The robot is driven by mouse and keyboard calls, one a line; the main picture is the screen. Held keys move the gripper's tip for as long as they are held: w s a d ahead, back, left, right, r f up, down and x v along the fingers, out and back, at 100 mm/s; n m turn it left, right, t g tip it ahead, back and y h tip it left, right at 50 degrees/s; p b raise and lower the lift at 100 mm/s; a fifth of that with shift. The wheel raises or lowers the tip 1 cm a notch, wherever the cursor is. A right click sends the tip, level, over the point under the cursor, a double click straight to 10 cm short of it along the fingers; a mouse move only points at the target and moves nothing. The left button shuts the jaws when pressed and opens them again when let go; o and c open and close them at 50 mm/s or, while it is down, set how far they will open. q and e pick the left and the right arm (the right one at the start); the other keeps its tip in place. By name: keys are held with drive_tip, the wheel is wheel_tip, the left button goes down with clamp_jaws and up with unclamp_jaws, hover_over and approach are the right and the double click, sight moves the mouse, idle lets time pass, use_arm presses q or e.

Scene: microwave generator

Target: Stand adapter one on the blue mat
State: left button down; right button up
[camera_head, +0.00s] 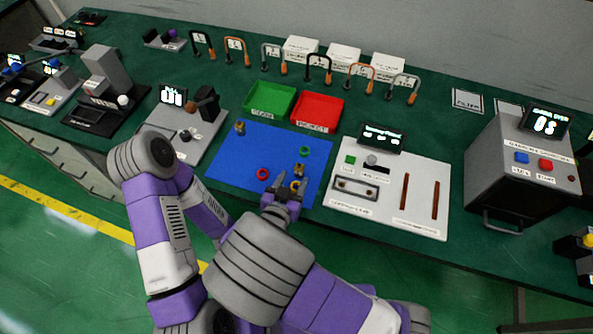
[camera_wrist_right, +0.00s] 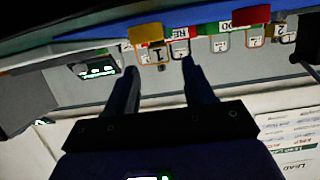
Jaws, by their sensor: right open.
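The blue mat (camera_head: 232,166) lies on the green table. A brass adapter (camera_head: 240,127) stands near its far left corner, and another brass piece (camera_head: 299,170) is near its right side. My right gripper (camera_head: 283,187) is open over the mat's near edge, close to a small yellow-brass piece. In the right wrist view a yellow-gold piece (camera_wrist_right: 145,33) shows just past the open fingertips; a tag reading 1 appears below it. My left gripper is not in view.
A red ring (camera_head: 262,174) and a green ring (camera_head: 304,151) lie on the mat. Green (camera_head: 270,99) and red (camera_head: 317,108) trays sit behind it. A white panel (camera_head: 420,178) is at the right, a grey device (camera_head: 187,130) at the left. The mat's middle is clear.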

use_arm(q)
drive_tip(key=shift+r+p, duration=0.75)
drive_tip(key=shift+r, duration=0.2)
use_arm(e)
drive_tip(key=v, duration=0.7)
drive_tip(key=shift+s, duration=0.35)
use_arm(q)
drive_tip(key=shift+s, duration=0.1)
use_arm(e)
drive_tip(key=shift+s, duration=0.1)
